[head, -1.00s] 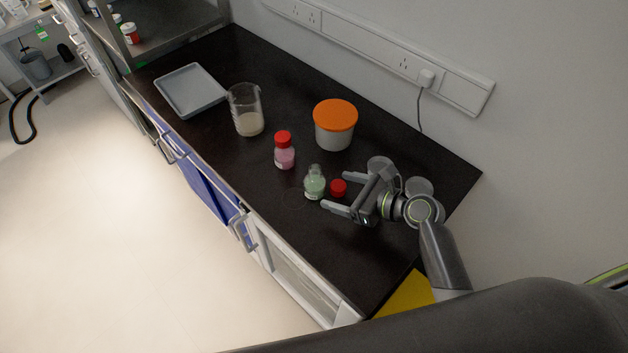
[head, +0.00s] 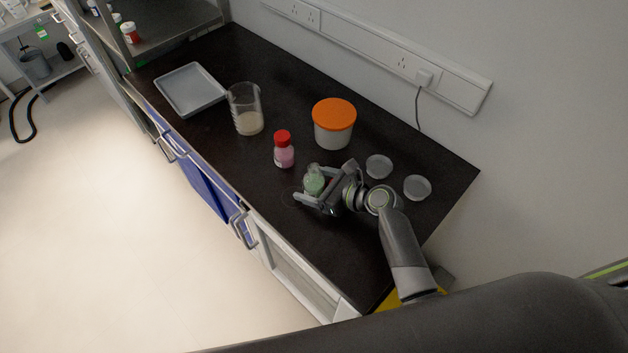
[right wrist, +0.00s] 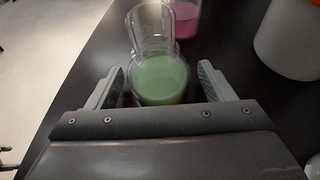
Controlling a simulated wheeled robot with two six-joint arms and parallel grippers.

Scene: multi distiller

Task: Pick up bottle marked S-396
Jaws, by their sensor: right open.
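An open clear bottle with pale green contents (head: 313,182) stands on the dark bench, and it also shows in the right wrist view (right wrist: 160,75). My right gripper (head: 318,184) is open, with one finger on each side of this bottle. In the right wrist view the fingers (right wrist: 160,88) show gaps to the glass. A red-capped bottle with pink contents (head: 284,152) stands just beyond it; its lower part also shows in the right wrist view (right wrist: 185,20). No S-396 marking is readable on either bottle. My left gripper is not in view.
A beaker (head: 247,112) and a grey tray (head: 191,90) stand farther left. An orange-lidded tub (head: 334,124) is near the wall. Two clear dishes (head: 379,166) (head: 417,187) lie right of my gripper. The bench's front edge is close to the green bottle.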

